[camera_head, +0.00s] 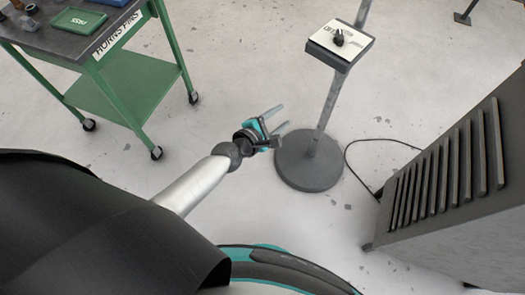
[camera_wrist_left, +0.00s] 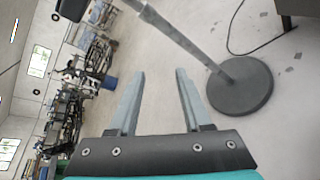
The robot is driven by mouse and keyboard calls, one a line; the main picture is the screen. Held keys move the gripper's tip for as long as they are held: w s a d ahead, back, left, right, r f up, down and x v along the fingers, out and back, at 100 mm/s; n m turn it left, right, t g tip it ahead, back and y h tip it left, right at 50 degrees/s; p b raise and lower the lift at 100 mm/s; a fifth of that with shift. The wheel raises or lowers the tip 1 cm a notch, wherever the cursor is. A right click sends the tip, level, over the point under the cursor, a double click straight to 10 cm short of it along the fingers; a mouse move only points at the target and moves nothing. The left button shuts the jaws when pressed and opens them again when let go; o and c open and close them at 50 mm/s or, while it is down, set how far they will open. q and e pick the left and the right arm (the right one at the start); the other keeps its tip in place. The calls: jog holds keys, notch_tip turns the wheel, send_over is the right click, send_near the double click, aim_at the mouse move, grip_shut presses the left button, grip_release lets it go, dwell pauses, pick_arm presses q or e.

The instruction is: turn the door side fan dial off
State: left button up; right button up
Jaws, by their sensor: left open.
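A dark dial (camera_head: 338,38) sits on a white-faced control box (camera_head: 322,47) at the top of a grey pole stand in the head view. The print on the box face is too small to read. The stand's pole (camera_head: 331,100) rises from a round dark base (camera_head: 309,160), which also shows at the right in the left wrist view (camera_wrist_left: 240,84). My left gripper (camera_head: 281,117) is open and empty, left of the pole and below the box in the picture. Its two fingers (camera_wrist_left: 155,78) are spread apart in the left wrist view. My right gripper is in neither view.
A green wheeled cart (camera_head: 125,88) with trays on top stands at upper left. A large dark louvred unit (camera_head: 450,190) stands at right. A black cable (camera_head: 375,140) lies on the floor between stand and unit. Floor between cart and stand is clear.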

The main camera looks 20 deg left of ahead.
pick_arm(q)
jog(key=s+a+f+m+g+y, duration=0.1)
jog(key=s+a+f+m+g, duration=0.1)
jog(key=s+f+m, duration=0.4)
jog(key=shift+s+a+f+g+p, duration=0.15)
jog(key=shift+s+f+g+p, duration=0.4)
jog(key=shift+f, duration=1.4)
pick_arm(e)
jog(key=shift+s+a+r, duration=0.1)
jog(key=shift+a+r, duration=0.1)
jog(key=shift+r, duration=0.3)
